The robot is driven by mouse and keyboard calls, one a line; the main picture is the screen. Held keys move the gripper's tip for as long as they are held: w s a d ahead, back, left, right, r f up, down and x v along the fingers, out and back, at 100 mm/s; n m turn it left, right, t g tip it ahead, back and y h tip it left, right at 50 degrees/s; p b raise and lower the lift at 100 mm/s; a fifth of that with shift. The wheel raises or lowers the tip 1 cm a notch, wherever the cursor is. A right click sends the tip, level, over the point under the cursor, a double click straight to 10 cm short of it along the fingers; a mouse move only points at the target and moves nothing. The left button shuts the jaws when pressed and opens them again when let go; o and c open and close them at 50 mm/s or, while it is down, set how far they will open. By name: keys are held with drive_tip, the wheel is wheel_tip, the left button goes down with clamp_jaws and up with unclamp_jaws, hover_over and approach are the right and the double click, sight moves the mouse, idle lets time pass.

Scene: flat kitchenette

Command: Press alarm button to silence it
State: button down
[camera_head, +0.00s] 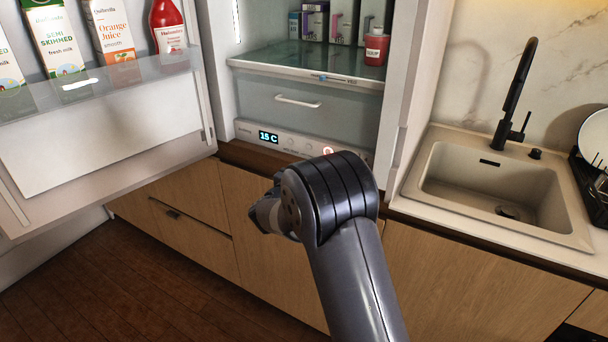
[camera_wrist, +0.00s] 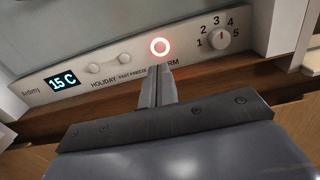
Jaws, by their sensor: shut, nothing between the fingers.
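The alarm button (camera_wrist: 160,47) glows as a red-white ring on the fridge's control panel (camera_wrist: 110,65) in the wrist view. In the head view the lit button (camera_head: 328,151) shows just above my arm's joint. My gripper (camera_wrist: 161,68) is shut and empty, its fingertips just below the button in the wrist view and covering part of the label under it. I cannot tell whether the fingertips touch the panel. In the head view my arm hides the fingers. The panel's display (camera_wrist: 62,82) reads 15 C.
The fridge door (camera_head: 100,130) stands open at the left, with cartons and a red bottle on its shelf. Above the panel is a drawer (camera_head: 300,103). On the panel are two plain buttons (camera_wrist: 108,63) and a numbered dial (camera_wrist: 219,38). A sink (camera_head: 490,185) lies to the right.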

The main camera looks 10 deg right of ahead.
sight(328, 151)
drive_tip(key=p+x, duration=0.1)
drive_tip(key=x, duration=0.5)
drive_tip(key=shift+w+d, duration=0.35)
drive_tip(key=shift+w, duration=0.1)
drive_tip(key=shift+w+d+f+b, duration=0.1)
drive_tip(key=shift+w+d+b, duration=0.1)
drive_tip(key=shift+w+b, duration=0.1)
drive_tip(key=shift+w+d, duration=0.1)
drive_tip(key=shift+d, duration=0.05)
drive_tip(key=shift+r, duration=0.45)
